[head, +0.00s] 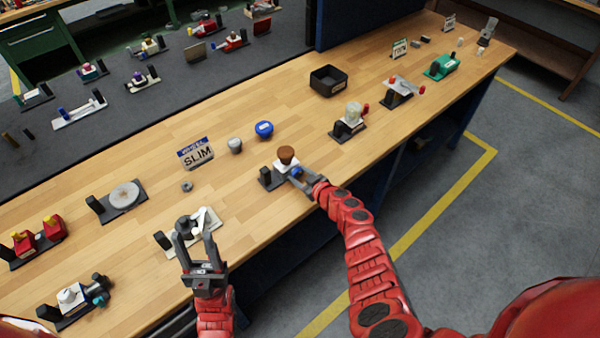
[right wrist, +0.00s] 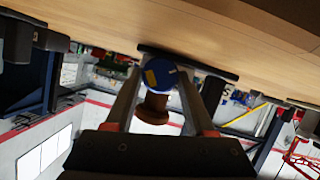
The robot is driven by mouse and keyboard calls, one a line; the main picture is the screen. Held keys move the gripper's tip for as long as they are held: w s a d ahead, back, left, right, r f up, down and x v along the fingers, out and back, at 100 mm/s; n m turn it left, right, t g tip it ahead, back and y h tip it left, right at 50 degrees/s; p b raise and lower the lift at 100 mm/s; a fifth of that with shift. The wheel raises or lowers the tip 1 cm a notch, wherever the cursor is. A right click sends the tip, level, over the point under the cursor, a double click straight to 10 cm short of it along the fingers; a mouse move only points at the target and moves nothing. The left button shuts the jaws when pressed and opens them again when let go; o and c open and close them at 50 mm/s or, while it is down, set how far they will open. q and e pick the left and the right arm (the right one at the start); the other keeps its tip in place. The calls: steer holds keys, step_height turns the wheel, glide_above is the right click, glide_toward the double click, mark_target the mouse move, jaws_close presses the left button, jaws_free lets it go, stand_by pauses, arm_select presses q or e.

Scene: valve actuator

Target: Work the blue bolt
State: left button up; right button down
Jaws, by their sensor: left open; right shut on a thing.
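The blue bolt (head: 296,171) is on the near side of a small white fixture with a brown knob (head: 286,153) on top and a dark base (head: 268,179). My right gripper (head: 299,175) is at the blue bolt, its fingers on either side of it. In the right wrist view the round blue bolt end (right wrist: 161,74) sits between the fingertips, with the brown knob (right wrist: 152,108) beside it. My left gripper (head: 195,243) is open, in front of another fixture with white parts (head: 203,219), and holds nothing.
A blue round cap (head: 264,129), a grey knob (head: 235,145) and a "SLIM" plate (head: 196,153) stand behind and left of the fixture. A black bin (head: 328,80) is further back. Other fixtures line the bench's front edge on both sides. Bare wood lies between them.

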steer(key=shift+a+f+n+t+h, duration=0.1)
steer(key=shift+n+t+h, duration=0.25)
steer(key=shift+n, duration=0.35)
steer(key=shift+s, duration=0.1)
steer(key=shift+c, duration=1.2)
jaws_free()
